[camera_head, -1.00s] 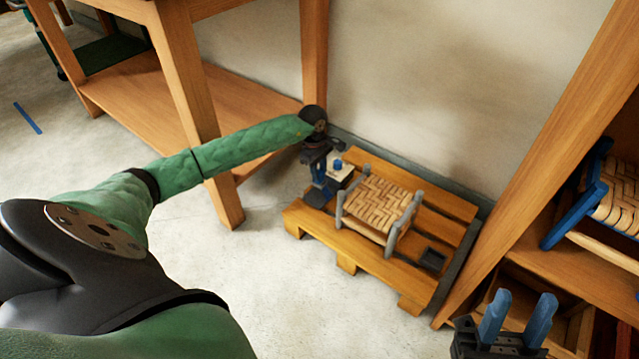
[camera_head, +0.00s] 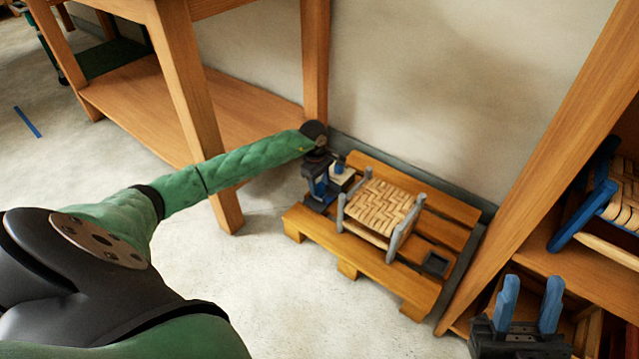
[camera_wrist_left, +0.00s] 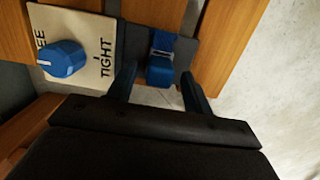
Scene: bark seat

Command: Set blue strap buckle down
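The blue strap buckle (camera_wrist_left: 160,70) shows in the left wrist view, on a blue strap over a dark pad (camera_wrist_left: 134,42). My left gripper (camera_wrist_left: 160,88) is open, with one finger on each side of the buckle and a narrow gap visible on both sides. In the head view my left gripper (camera_head: 319,186) points down at the left end of the wooden pallet (camera_head: 362,273) and hides the buckle. My right gripper (camera_head: 530,305) is open and empty at the lower right, away from the pallet.
A blue knob (camera_wrist_left: 62,58) sits on a pale plate marked TIGHT (camera_wrist_left: 104,62), left of the buckle. A small woven stool (camera_head: 381,207) stands on the pallet, close to my left gripper. A table leg (camera_head: 190,100) and a shelf post (camera_head: 540,165) flank the pallet.

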